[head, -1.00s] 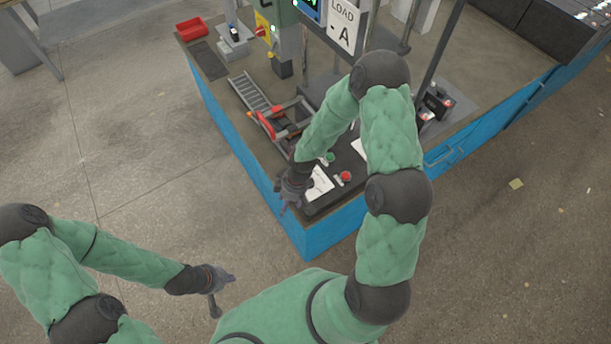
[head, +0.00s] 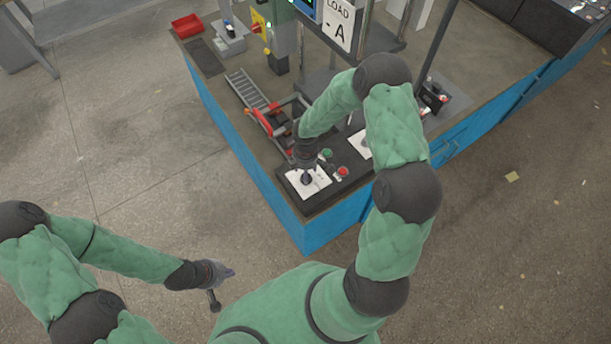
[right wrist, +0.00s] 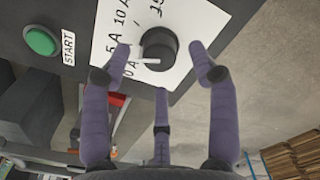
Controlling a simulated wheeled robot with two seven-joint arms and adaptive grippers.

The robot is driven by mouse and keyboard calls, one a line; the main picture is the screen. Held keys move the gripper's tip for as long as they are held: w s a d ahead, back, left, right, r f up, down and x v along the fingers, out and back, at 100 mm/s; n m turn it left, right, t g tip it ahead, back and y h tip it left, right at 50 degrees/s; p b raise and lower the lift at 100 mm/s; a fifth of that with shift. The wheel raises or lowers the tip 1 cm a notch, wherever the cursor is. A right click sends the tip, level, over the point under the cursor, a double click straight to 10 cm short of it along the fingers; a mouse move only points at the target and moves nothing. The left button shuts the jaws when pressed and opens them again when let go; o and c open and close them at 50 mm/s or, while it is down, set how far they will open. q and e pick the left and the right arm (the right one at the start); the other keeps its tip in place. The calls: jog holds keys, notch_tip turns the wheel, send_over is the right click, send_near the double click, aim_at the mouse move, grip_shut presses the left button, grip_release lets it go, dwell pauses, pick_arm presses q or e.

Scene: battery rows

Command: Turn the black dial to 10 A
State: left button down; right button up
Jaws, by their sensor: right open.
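The black dial (right wrist: 160,44) sits on a white scale card (right wrist: 185,70) in the right wrist view. Its white pointer line points left in that view, near the 0 A mark; the 5 A, 10 A and 15 marks run on from there. My right gripper (right wrist: 164,55) is open, with two fingertips on either side of the dial and a third finger below it. I cannot tell whether any finger touches it. In the head view my right gripper (head: 305,174) is over the card (head: 322,184) and hides the dial. My left gripper (head: 224,286) is open and empty, away from the bench.
A green START button (right wrist: 40,40) is beside the card; a red button (head: 343,171) shows near it in the head view. A red-handled frame (head: 262,120) and a small conveyor (head: 246,88) stand behind the panel. A red tray (head: 187,26) is at the far corner.

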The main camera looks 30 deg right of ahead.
jog(key=shift+f, duration=1.25)
jog(key=shift+c, duration=0.3)
jog(key=c, duration=1.1)
